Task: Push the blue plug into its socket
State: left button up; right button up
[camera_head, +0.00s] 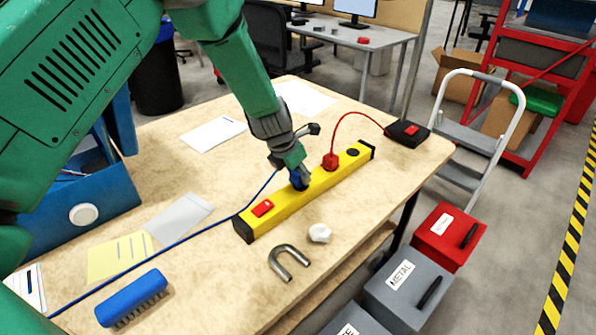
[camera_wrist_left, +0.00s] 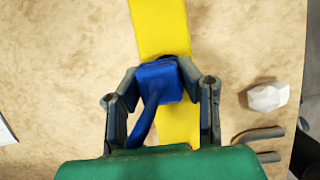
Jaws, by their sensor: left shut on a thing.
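The blue plug (camera_wrist_left: 159,83) is between the fingers of my left gripper (camera_head: 297,182), which is shut on it. In the left wrist view the same gripper (camera_wrist_left: 160,78) has a finger on each side of the plug. The plug is over the yellow power strip (camera_head: 285,205), which also shows in the left wrist view (camera_wrist_left: 160,25). In the head view the plug (camera_head: 298,181) is at the strip's top, partly hidden by the gripper. I cannot tell how deep it sits. Its blue cord (camera_head: 160,262) runs left across the table. My right gripper is not in view.
A red plug (camera_head: 331,161) stands in the strip beside my gripper, its cord leading to a black box (camera_head: 407,133). A red switch (camera_head: 262,208) is at the strip's near end. A metal horseshoe (camera_head: 288,262), white crumpled piece (camera_head: 320,233) and blue brush (camera_head: 132,297) lie in front.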

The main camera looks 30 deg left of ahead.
pick_arm(q)
jog(key=shift+d, duration=0.55)
jog(key=shift+a+f, duration=0.35)
jog(key=shift+f, duration=0.2)
jog(key=shift+d+f, duration=0.1)
jog(key=shift+d, duration=0.05)
jog(key=o, duration=1.1)
jog(key=shift+o, duration=0.2)
jog(key=shift+d, duration=0.1)
jog(key=v, duration=1.1)
jog(key=shift+r, duration=0.4)
